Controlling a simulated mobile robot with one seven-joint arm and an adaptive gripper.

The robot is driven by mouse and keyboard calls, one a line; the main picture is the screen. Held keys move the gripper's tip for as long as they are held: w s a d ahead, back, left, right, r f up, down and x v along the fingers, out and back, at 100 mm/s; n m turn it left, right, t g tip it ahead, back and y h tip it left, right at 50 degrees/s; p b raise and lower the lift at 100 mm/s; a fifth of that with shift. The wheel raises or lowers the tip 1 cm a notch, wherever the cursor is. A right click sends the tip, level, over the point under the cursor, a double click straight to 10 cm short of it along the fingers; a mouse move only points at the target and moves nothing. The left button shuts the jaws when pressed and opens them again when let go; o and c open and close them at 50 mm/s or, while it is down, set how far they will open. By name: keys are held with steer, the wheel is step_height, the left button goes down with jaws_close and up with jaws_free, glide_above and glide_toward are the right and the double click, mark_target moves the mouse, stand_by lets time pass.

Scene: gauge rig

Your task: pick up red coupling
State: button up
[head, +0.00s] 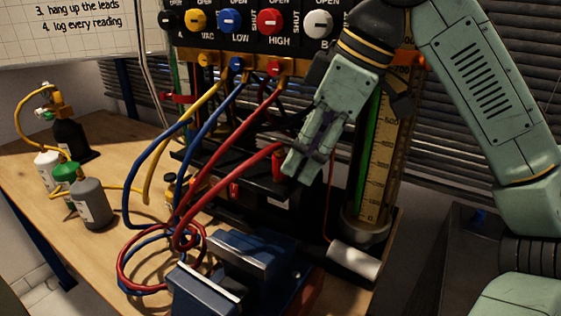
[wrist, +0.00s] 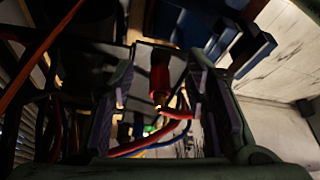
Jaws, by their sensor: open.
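The red coupling (wrist: 160,74) shows in the wrist view as a short red cylinder with a brass-coloured end, between my two fingers in the picture. A red hose (wrist: 150,145) curves close below it. My gripper (wrist: 160,88) is open, with one finger on each side of the coupling; I cannot tell whether either touches it. In the head view my gripper (head: 304,166) points down in front of the black rig, beside a thick red hose end (head: 272,150). The coupling cannot be told apart clearly there.
Yellow, blue and red hoses hang from the valve panel (head: 240,22) and loop over the bench (head: 105,247). A blue vise (head: 207,284) stands in front. A tall gauge column (head: 382,150) is close right of my gripper. Small bottles (head: 92,203) stand at left.

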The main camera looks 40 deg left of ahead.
mark_target(285, 154)
steer(key=a, duration=0.1)
steer(key=s+a, duration=0.1)
steer(key=a, duration=0.1)
steer(key=shift+a+f+p, duration=0.1)
steer(key=shift+f+p, duration=0.2)
steer(key=shift+f, duration=0.25)
steer(key=shift+c, duration=0.5)
jaws_close()
